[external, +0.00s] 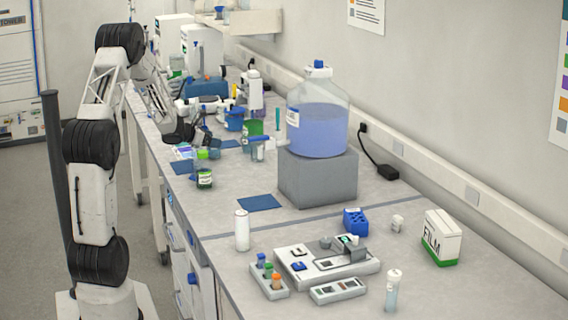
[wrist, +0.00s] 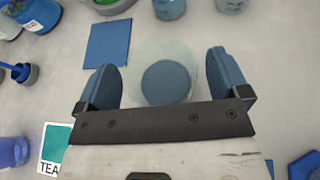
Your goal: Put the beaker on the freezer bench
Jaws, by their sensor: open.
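In the wrist view, a clear round beaker (wrist: 188,58) with a blue-grey disc at its bottom stands between the two blue finger pads of my gripper (wrist: 163,80). The gripper is open, with a finger on either side of the beaker. I cannot tell whether either pad touches it. In the external view my arm reaches over the far part of the long bench (external: 222,180), and the beaker cannot be made out among the clutter there. I cannot tell which surface is the freezer bench.
A blue mat (wrist: 107,45) and a blue-capped item (wrist: 22,74) lie left of the gripper. Other vessels stand beyond the beaker. In the external view, a large bottle of blue liquid (external: 318,130) stands on a grey block (external: 318,178).

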